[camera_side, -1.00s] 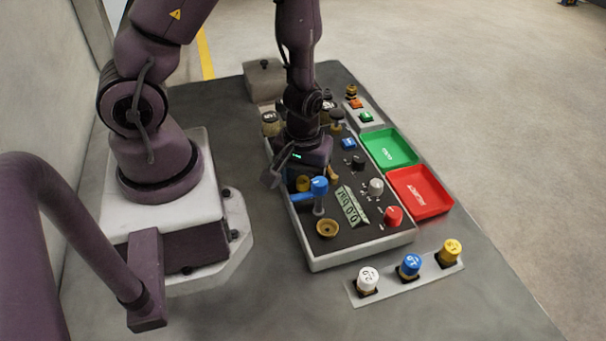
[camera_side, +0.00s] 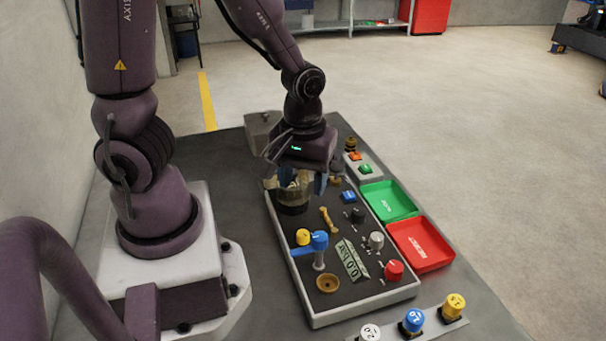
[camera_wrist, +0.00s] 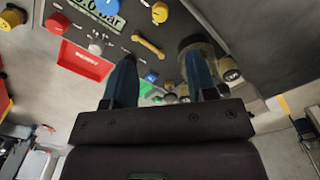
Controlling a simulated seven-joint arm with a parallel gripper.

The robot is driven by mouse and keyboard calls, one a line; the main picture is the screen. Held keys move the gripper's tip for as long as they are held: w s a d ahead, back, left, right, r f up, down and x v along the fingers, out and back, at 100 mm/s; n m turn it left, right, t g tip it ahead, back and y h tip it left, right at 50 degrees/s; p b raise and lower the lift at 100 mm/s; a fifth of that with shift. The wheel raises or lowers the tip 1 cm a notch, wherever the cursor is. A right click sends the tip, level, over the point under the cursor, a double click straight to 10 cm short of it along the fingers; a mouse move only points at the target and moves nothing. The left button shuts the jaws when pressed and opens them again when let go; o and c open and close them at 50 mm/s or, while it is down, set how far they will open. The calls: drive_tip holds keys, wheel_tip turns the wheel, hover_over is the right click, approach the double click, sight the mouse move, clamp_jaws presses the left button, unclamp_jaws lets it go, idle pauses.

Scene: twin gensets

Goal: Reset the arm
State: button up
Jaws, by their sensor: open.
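My gripper (camera_side: 302,180) is raised above the rear part of the control panel (camera_side: 345,315), pointing down. In the wrist view the two blue fingers of my gripper (camera_wrist: 160,85) stand apart with nothing held between them. A dark, round, glass-like cup (camera_side: 292,200) is on the panel just below and left of the fingers; it also shows behind the right finger in the wrist view (camera_wrist: 197,42). Part of the panel's rear is hidden behind my gripper.
The panel carries a blue-handled valve (camera_side: 318,241), a yellow knob (camera_side: 303,237), a brass lever (camera_side: 327,219), a display (camera_side: 352,260) and a red knob (camera_side: 393,270). Green (camera_side: 410,213) and red (camera_side: 446,262) trays lie right. Numbered knobs stand in front, including a yellow one (camera_side: 454,306).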

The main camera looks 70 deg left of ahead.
drive_tip(key=shift+r, duration=0.3)
drive_tip(key=s+d+r+m+t, duration=0.1)
drive_tip(key=r+m+t, duration=0.1)
drive_tip(key=r+m, duration=0.3)
drive_tip(key=s+d+r+m+t, duration=0.1)
drive_tip(key=r+m, duration=0.4)
drive_tip(key=r, duration=0.7)
drive_tip(key=s+t, duration=0.1)
drive_tip(key=t, duration=0.1)
drive_tip(key=shift+s+t, duration=0.3)
